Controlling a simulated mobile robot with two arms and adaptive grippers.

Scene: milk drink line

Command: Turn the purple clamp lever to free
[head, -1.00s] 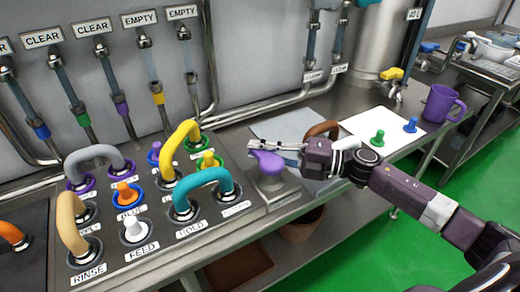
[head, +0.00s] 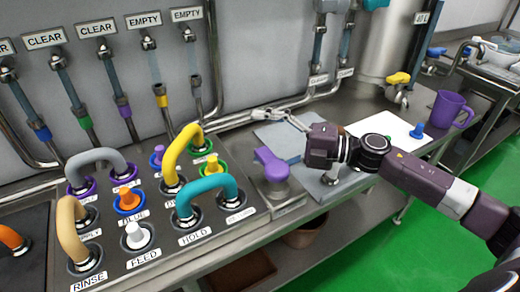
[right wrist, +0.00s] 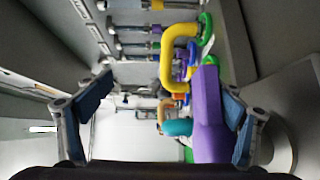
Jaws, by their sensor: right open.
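The purple clamp lever (head: 271,164) sits on a grey metal base (head: 278,195) at the right end of the control panel. In the head view its handle points up and to the left. My right gripper (head: 280,118) is open and empty, behind and to the right of the lever, apart from it in the head view. In the right wrist view the lever (right wrist: 209,115) shows beside the right-hand finger of my open gripper (right wrist: 158,115). I cannot tell there whether they touch. My left gripper is not in view.
The panel holds a teal handle (head: 207,190), a yellow handle (head: 178,150) and several coloured plugs left of the lever. A grey mat (head: 280,140) lies behind it. A blue peg (head: 417,131) and a purple mug (head: 451,109) stand at the right.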

